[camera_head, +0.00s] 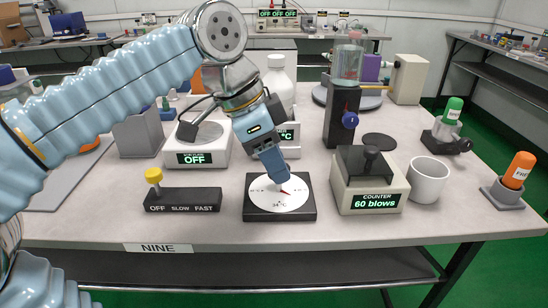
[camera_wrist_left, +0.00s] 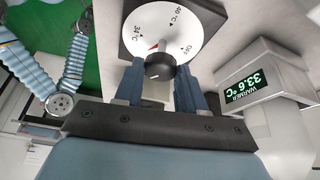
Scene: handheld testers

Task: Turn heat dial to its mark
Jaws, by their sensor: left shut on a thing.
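The heat dial is a white disc (camera_head: 270,206) on a black base (camera_head: 280,217) near the table's front edge. Its face, also in the left wrist view (camera_wrist_left: 190,28), carries 34 °C, 40 °C and OFF labels. A short red pointer (camera_wrist_left: 152,45) lies near the 34 °C label; I cannot tell whether they line up exactly. My left gripper (camera_head: 279,181) reaches down onto the dial's centre. Its fingers are shut on the dark knob (camera_wrist_left: 159,66), which they mostly hide in the head view. The warmer's display (camera_wrist_left: 247,79) reads 33.6 °C. My right gripper is not in view.
A switch box with a yellow knob (camera_head: 154,176) stands left of the dial. A counter box (camera_head: 371,202) reading 60 blows stands close right, beside a white cup (camera_head: 428,180). A balance (camera_head: 203,158) and white bottle (camera_head: 279,82) stand behind.

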